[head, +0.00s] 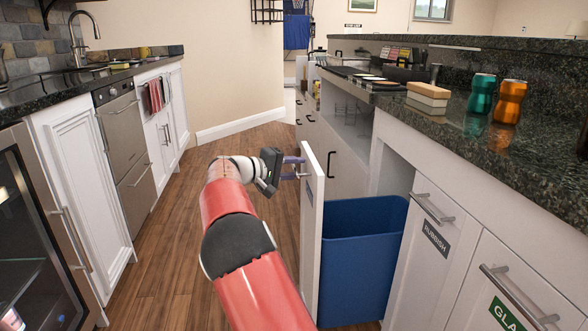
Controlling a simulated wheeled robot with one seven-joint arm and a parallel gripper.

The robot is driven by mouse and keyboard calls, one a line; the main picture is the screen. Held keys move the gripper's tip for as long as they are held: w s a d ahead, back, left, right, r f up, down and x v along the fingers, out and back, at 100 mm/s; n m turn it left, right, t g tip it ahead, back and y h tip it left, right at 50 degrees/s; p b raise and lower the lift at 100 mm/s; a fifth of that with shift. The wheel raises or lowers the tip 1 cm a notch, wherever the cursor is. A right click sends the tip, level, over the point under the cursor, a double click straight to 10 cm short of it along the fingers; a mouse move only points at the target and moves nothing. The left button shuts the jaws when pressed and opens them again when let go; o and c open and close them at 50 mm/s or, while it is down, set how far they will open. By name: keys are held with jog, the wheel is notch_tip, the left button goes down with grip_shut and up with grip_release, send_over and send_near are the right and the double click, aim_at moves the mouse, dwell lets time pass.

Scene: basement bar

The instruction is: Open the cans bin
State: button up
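A white pull-out front (312,235) stands well out from the right-hand counter, with a blue bin (360,255) showing behind it. The front is seen almost edge-on, so the label on its face cannot be read. My gripper (294,168) is at the outer face of this front, by its metal handle (303,176). The purple-grey fingers reach towards the handle. Whether they are closed on it or only around it cannot be told. The bin's inside is mostly hidden.
A front labelled RUBBISH (420,265) and a green-labelled one (520,295) stand shut at the right. The wooden floor (180,225) is clear at left.

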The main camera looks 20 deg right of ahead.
jog(key=v, duration=0.7)
jog(key=shift+a, duration=0.4)
jog(key=shift+r, duration=0.1)
